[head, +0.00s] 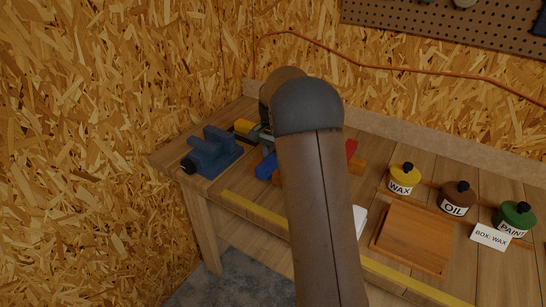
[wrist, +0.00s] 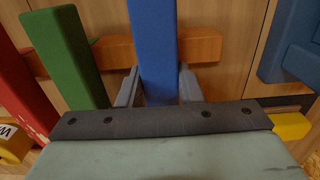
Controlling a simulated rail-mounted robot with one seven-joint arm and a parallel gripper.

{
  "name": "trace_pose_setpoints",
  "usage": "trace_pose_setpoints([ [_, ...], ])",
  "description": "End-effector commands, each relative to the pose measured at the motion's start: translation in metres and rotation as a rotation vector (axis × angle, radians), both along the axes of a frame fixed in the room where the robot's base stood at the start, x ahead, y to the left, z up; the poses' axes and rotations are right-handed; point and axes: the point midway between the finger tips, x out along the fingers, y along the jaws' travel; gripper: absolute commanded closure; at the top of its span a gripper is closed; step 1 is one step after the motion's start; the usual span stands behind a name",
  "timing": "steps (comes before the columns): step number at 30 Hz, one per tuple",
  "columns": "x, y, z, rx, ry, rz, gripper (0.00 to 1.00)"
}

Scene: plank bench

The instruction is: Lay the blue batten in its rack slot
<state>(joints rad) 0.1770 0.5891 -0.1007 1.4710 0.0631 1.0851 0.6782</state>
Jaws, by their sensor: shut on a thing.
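The blue batten (wrist: 153,45) stands between the two grey fingers of my gripper (wrist: 158,90) in the wrist view, and the fingers are shut on it. It crosses the orange wooden rack (wrist: 203,45); I cannot tell whether it is down in a slot or above it. A green batten (wrist: 70,55) and a red batten (wrist: 18,95) lie to its left across the rack. In the head view my arm hides the gripper's fingers and most of the rack; a blue piece (head: 266,166) shows left of the arm and a red piece (head: 352,149) right of it.

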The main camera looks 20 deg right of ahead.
Motion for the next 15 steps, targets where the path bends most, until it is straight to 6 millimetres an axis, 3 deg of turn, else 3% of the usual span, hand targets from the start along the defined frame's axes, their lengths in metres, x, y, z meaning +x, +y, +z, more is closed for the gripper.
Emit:
trace_pose_setpoints([
  [5, 0.0002, -0.0001, 0.0006, 0.000, -0.001, 0.000, 0.96],
  [6, 0.0002, -0.0001, 0.0007, 0.000, -0.001, 0.000, 0.56],
  [8, 0.0002, -0.0001, 0.0007, 0.000, -0.001, 0.000, 0.42],
  [15, -0.0001, 0.0000, 0.0000, 0.000, 0.000, 0.000, 0.42],
])
